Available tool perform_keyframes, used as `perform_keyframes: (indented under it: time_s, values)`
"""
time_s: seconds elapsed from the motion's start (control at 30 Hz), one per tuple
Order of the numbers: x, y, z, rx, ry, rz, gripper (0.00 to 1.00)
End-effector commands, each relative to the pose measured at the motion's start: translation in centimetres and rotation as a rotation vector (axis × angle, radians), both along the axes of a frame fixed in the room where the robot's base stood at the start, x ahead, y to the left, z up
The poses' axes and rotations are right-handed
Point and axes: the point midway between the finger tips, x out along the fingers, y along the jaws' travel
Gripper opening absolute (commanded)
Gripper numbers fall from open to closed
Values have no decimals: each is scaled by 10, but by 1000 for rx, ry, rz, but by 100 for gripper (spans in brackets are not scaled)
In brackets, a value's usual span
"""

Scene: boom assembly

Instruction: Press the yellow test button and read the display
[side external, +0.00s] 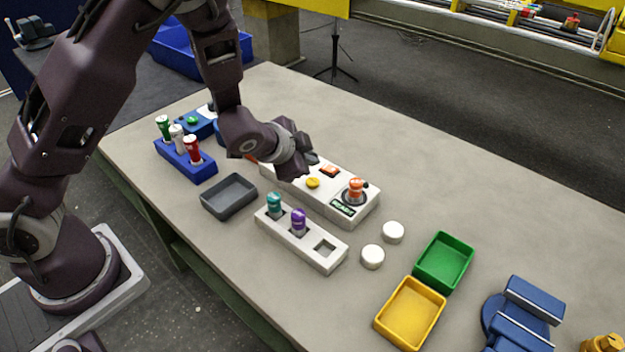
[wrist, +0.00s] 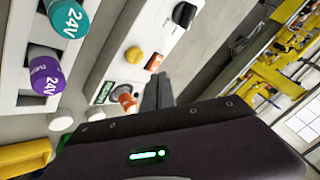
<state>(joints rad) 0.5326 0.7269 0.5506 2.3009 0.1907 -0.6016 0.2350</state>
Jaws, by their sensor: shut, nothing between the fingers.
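The white test station (side external: 325,205) stands mid-table. Its round yellow button (side external: 313,183) is uncovered and also shows in the wrist view (wrist: 133,54). A small dark display (side external: 343,207) on its front end shows lit green text, too small to read surely; it also shows in the wrist view (wrist: 104,93). An orange cylinder (side external: 356,188) stands upright in the station's round socket. My gripper (side external: 306,158) is shut and empty above the station's far-left part, apart from the button. Its fingers (wrist: 158,92) show in the wrist view.
An orange rocker switch (side external: 329,170) sits beside the button. A white rack (side external: 312,250) holds teal and purple cylinders and has an empty square hole. A grey tray (side external: 229,196), blue rack (side external: 185,165), white caps (side external: 372,257), green bin (side external: 444,260) and yellow bin (side external: 410,313) stand around.

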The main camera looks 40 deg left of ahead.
Motion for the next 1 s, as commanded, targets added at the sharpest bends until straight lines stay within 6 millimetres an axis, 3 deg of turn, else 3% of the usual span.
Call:
perform_keyframes:
  time_s: [0.3,1.0]
  values:
    - [0,0,-29,0,1,1,0]
    - [0,0,-30,0,0,0,0]
